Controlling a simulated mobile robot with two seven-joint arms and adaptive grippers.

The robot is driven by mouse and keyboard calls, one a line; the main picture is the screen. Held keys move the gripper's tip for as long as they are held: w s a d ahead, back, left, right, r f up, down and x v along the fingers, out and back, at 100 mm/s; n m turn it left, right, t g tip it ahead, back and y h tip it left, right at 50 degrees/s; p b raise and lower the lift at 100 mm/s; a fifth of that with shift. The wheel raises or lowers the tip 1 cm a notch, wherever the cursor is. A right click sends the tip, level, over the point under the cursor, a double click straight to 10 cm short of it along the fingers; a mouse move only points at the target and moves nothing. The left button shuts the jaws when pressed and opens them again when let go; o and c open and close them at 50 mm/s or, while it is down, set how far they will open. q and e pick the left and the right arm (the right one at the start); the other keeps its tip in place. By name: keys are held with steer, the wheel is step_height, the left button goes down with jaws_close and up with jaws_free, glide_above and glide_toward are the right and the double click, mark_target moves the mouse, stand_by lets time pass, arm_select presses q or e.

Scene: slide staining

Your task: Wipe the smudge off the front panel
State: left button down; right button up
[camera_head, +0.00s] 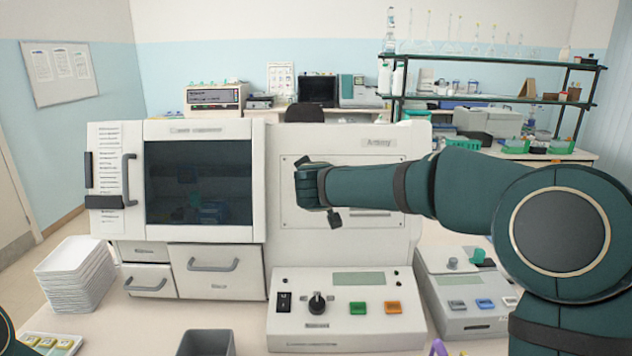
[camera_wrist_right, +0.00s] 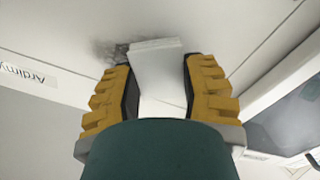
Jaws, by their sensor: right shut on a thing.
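The front panel (camera_head: 296,222) is a pale upright plate on the right half of the white machine; it also fills the top of the right wrist view (camera_wrist_right: 220,25). A dark grey smudge (camera_wrist_right: 108,50) shows on it in the wrist view, beside the pad's left edge. In the head view my arm hides the smudge. My right gripper (camera_wrist_right: 160,68) is shut on a white wiping pad (camera_wrist_right: 157,62), between its yellow-backed fingers. The pad's end is at the panel, partly over the smudge's right side; I cannot tell whether it touches. My left gripper is not in view.
Below the panel is a control box (camera_head: 346,335) with a knob and buttons. A dark-windowed cabinet (camera_head: 198,131) with drawers stands left of it. White stacked trays (camera_head: 75,275) are at left, a grey bin (camera_head: 206,344) at front, and a small instrument (camera_head: 465,290) at right.

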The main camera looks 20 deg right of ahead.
steer(key=shift+w+d+f, duration=0.15)
steer(key=shift+w+f, duration=0.1)
steer(key=shift+w, duration=0.35)
steer(key=shift+d+b, duration=0.1)
steer(key=shift+b, duration=0.2)
